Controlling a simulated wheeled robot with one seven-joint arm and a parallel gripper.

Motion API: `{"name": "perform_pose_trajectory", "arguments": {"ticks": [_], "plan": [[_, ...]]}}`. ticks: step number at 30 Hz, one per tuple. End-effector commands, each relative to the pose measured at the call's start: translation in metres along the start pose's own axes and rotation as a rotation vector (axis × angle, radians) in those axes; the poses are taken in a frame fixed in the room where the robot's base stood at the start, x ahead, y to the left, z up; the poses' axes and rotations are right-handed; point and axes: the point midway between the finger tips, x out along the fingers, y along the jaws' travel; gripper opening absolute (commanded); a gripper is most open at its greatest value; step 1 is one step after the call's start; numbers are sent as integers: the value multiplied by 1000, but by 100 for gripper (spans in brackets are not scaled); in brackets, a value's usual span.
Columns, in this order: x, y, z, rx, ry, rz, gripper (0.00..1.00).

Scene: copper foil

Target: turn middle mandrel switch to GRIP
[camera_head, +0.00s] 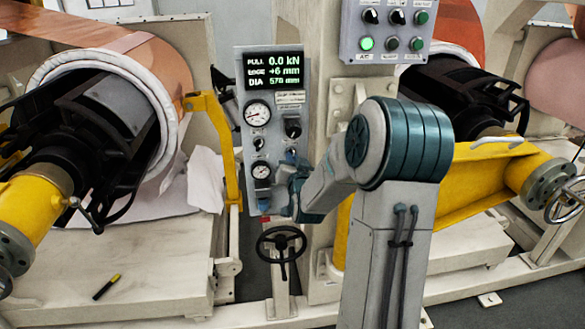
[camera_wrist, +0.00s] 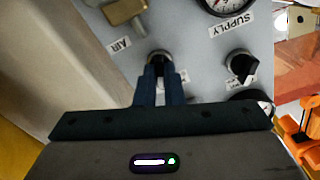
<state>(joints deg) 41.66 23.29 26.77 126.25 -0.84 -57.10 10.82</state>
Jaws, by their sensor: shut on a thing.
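The grey control panel (camera_head: 275,178) stands at the middle of the head view, with a display, two gauges and several knobs. My gripper (camera_head: 291,160) reaches its lower right side. In the wrist view my gripper (camera_wrist: 159,72) has its dark fingers shut on a small dark switch knob (camera_wrist: 160,56) on the panel face. The fingers cover most of this knob, so its pointer direction cannot be seen. A label beside it is mostly hidden and unreadable. Another black switch knob (camera_wrist: 241,64) with a pale pointer line sits to the right, clear of the fingers.
A brass valve (camera_wrist: 125,10) by an AIR label and the SUPPLY gauge (camera_wrist: 228,4) are close to the gripper. A black handwheel (camera_head: 281,244) is below the panel. A yellow bracket (camera_head: 221,140) and a copper roll (camera_head: 150,50) stand to the left.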

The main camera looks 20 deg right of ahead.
Motion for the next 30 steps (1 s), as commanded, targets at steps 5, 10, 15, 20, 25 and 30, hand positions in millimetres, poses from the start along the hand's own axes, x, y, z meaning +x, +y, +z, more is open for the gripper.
{"name": "perform_pose_trajectory", "arguments": {"ticks": [5,10,15,20,25,30], "plan": [[0,2,7,-156,7,-3,0],[0,1,7,-318,7,-3,0],[0,1,6,-477,7,-3,0],[0,1,6,-614,6,-2,0],[0,1,4,-735,5,-1,0],[0,1,3,-821,3,-1,0]]}}
